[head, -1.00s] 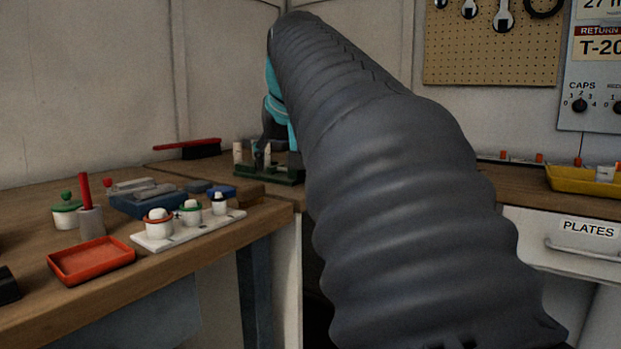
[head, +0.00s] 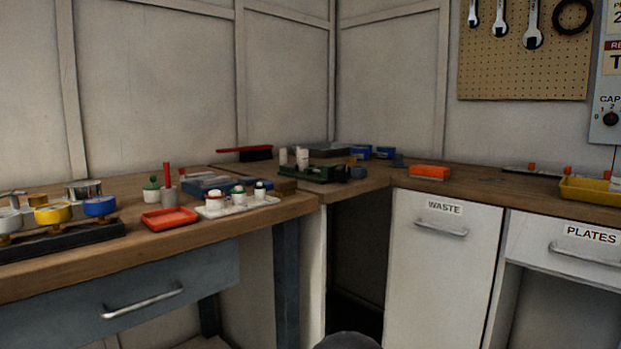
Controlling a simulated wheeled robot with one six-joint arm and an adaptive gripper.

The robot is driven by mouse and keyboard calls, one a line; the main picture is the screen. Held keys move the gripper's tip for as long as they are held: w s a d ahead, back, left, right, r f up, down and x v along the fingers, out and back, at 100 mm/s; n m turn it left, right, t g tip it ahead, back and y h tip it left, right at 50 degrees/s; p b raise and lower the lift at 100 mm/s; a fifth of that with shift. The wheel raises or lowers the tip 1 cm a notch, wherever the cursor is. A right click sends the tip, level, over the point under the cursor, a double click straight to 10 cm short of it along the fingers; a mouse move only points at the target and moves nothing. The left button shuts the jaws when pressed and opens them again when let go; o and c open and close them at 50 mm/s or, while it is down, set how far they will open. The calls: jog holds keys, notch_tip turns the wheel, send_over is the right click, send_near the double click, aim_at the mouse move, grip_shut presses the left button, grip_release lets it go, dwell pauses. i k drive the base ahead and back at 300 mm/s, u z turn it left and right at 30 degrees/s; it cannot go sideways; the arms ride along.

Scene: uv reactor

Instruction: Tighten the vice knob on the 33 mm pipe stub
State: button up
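A low dark green fixture (head: 328,174), which looks like the vice, sits on the corner bench at the middle of the head view. Pale upright cylinders stand at its left: a taller white one (head: 302,158) and a thinner cream one (head: 283,157). I cannot tell which piece is the 33 mm pipe stub, and the vice knob is too small to make out. My gripper is out of view. Only a dark rounded bit of my arm shows at the bottom edge.
An orange tray (head: 170,219) and a white rack (head: 238,206) with several capped pots stand on the left bench. A red-handled brush (head: 246,152) lies behind them. An orange block (head: 430,172) lies right of the fixture, above the WASTE cabinet (head: 442,262).

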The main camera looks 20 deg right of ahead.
aim_at(343, 173)
jog(key=z, duration=0.7)
jog(key=i, duration=1.05)
jog(key=z, duration=1.65)
jog(key=k, duration=0.45)
jog(key=u, duration=1.2)
